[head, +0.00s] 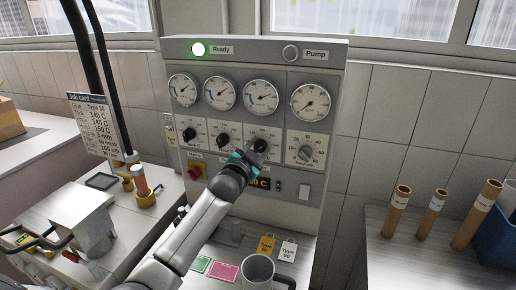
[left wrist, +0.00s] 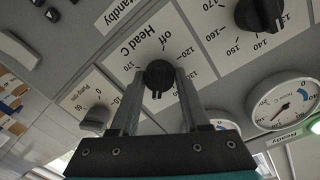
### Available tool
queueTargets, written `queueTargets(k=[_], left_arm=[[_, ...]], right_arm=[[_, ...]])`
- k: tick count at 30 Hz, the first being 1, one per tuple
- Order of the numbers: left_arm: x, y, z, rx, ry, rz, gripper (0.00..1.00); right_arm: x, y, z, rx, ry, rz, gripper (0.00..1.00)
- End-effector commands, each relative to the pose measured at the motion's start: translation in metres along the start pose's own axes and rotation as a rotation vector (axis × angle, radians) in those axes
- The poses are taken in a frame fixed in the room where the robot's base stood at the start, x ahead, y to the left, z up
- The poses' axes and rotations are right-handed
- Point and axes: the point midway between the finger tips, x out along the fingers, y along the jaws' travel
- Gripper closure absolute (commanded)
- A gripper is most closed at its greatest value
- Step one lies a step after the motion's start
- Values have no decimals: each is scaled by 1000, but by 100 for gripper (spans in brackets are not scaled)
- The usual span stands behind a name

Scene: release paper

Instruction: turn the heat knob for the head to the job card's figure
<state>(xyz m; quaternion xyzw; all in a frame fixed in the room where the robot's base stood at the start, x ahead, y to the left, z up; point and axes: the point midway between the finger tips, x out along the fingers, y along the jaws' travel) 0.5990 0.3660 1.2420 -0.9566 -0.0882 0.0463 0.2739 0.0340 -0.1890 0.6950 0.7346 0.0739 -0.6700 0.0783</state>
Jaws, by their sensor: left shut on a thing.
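The black heat knob labelled "Head C" (left wrist: 158,74) is between the two fingers of my left gripper (left wrist: 156,98), which is shut on it. In the head view my left gripper (head: 252,152) reaches the third knob from the left on the grey panel and partly covers it. The scale around the knob shows "off" and figures including 120 and 170; the fingers hide part of it, and I cannot read the exact setting. The job card (head: 95,122) hangs at the left; its small lines seem to include 140 C and 150 C. My right gripper is out of view.
Gauges (head: 262,97) sit above the knobs, with a lit green Ready lamp (head: 198,49). A neighbouring black knob (head: 222,140) and a grey knob (head: 306,153) flank the held one. A red button (head: 195,172) and a partly covered display (head: 260,183) are below.

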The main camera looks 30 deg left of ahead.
Motion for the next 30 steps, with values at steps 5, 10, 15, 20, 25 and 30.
queueTargets(k=[5,10,15,20,25,30], left_arm=[[0,0,0,0,-1,1,100],[0,0,0,-1,-1,1,44],[0,0,0,-1,0,1,25],[0,0,0,-1,0,0,24],[-2,0,0,-1,0,1,24],[-14,1,1,-1,0,2,24]], right_arm=[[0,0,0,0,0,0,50],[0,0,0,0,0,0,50],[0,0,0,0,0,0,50],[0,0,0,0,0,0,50],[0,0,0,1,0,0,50],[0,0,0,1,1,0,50]])
